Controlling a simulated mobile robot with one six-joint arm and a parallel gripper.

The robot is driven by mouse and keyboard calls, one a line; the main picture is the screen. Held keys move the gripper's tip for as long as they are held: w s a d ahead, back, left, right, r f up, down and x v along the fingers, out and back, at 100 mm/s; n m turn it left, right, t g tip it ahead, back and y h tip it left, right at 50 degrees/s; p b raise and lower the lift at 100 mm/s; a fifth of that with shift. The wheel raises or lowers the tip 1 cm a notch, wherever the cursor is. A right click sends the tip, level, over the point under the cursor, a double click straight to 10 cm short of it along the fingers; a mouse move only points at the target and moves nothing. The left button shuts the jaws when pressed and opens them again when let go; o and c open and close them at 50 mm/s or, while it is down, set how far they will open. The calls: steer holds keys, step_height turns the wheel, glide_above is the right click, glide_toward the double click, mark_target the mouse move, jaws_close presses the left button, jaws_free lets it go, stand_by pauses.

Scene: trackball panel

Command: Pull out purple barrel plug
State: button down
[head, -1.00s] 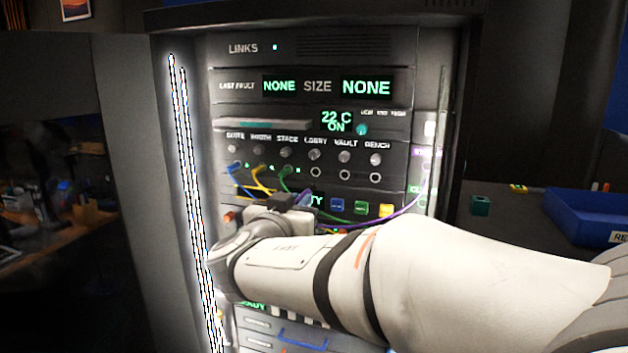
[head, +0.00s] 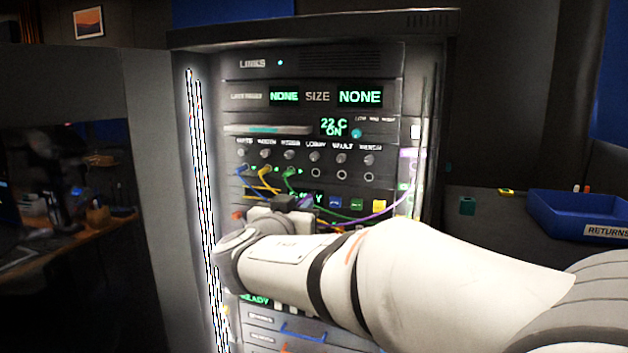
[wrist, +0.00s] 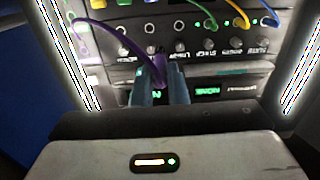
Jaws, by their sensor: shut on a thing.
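The purple barrel plug (wrist: 160,70) is between the two fingers of my gripper (wrist: 160,88) in the wrist view, which shows the panel upside down. My gripper is shut on it and holds it in front of the dark display strip, apart from the row of sockets. Its purple cable (wrist: 120,34) loops to the panel's side strip. In the head view the purple cable (head: 380,213) runs from behind my arm up to the right side. My gripper (head: 305,201) is partly hidden there by my wrist, and the plug itself is hard to make out.
Blue, yellow and green plugs (head: 290,174) sit in the left sockets. Empty sockets (head: 342,175) show to their right. A bright light strip (head: 198,190) edges the rack.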

steer(key=w+b, duration=0.4)
steer(key=w, duration=0.6)
